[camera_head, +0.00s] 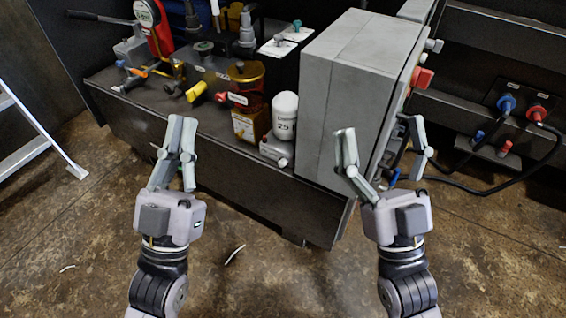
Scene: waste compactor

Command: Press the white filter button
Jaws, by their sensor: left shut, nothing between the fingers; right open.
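A white cylinder (285,116) marked "25" stands upright on a dark bench, just left of a large grey box. It looks like a filter; I cannot make out a separate white button on it. A small light-grey block (276,151) sits at its foot. My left gripper (182,124) is shut and empty, in front of the bench and well left of the cylinder. My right gripper (381,133) is open and empty, in front of the grey box and right of the cylinder. Its fingers cover parts of the box's front edge and side.
The grey box (345,85) has a red knob (423,78) on its right side. An amber container (246,85), a yellow-handled part (196,91) and a red lever device (154,22) share the bench (225,165). Cables lie at right, a ladder (25,153) at left. The front floor is mostly clear.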

